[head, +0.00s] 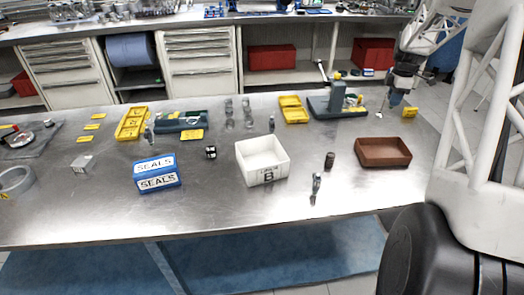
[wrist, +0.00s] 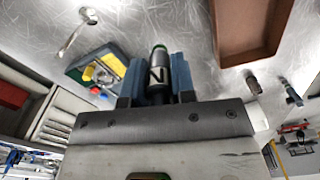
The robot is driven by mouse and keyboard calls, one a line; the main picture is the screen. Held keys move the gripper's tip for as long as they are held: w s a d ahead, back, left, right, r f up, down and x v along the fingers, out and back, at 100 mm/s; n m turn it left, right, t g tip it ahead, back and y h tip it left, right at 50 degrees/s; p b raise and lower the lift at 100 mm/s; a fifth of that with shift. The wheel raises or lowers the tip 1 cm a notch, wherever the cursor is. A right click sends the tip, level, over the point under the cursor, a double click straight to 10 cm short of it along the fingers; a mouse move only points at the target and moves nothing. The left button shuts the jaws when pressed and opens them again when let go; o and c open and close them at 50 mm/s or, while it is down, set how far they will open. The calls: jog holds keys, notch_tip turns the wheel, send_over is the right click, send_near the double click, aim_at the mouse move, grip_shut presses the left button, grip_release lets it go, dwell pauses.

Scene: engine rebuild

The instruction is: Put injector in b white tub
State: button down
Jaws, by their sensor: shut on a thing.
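My gripper (head: 395,98) is at the back right of the bench in the head view, above the surface and behind the brown tray. In the wrist view its blue fingers (wrist: 156,68) are shut on a small cylindrical injector (wrist: 158,72) with a green ring and a black-and-white label. The held injector is hard to make out in the head view. The white tub marked B (head: 262,178) stands mid-bench, to the left of and nearer the front than my gripper. Its visible inside looks empty.
The brown tray (head: 384,163) is right of the tub. A dark cylinder (head: 330,160) and a slim metal part (head: 316,184) stand between them. A blue-grey fixture (head: 338,103) is beside my gripper.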

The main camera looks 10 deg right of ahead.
jog(key=a, duration=1.5)
jog(key=n, duration=0.1)
send_over(263, 155)
jog(key=s, duration=0.5)
jog(key=shift+s+a, duration=0.2)
jog(key=shift+a, duration=0.2)
jog(key=shift+f, duration=0.1)
jog(key=shift+f, duration=3.05)
jog(key=shift+f, duration=1.85)
jog(key=shift+f, duration=0.15)
